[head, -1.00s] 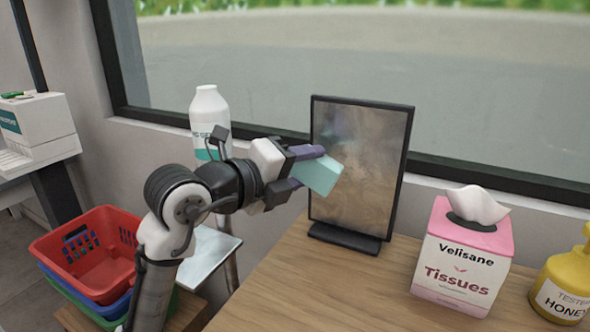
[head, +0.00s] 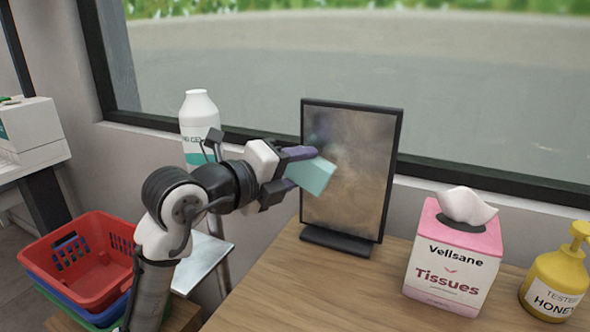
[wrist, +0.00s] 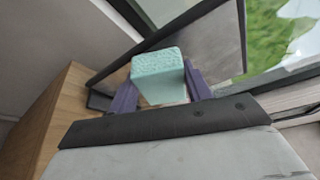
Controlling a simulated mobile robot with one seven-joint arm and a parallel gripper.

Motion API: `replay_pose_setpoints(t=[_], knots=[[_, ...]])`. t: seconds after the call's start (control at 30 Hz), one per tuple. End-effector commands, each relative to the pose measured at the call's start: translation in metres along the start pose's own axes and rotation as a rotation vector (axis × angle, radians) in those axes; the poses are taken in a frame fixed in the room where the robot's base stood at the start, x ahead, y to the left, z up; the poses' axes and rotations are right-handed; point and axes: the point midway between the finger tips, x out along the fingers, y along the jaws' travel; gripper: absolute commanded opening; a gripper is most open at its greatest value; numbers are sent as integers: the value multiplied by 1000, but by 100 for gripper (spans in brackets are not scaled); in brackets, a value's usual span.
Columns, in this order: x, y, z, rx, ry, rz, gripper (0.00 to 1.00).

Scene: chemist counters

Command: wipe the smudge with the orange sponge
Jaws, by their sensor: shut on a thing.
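My gripper (head: 305,170) is shut on a pale turquoise sponge (head: 315,177), held between its purple fingers. The wrist view shows the same sponge (wrist: 158,66) between the fingers. No orange sponge is in view. A black-framed upright panel (head: 394,160) stands on the wooden counter, and its face carries a cloudy brownish-grey smudge (head: 350,170). The sponge is in front of the left part of the panel's face; I cannot tell whether it touches.
A pink-and-white tissue box (head: 450,262) and a yellow pump bottle (head: 556,282) stand right of the panel. A white bottle (head: 199,112) is behind my arm. The counter's front (head: 310,290) is clear.

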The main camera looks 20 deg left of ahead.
Motion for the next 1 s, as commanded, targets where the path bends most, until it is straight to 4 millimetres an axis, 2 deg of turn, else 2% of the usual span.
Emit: replay_pose_setpoints(t=[0.8,1.0], knots=[[15,0,6,0,1,0,31],[18,-2,-3,3,3,-1,31]])
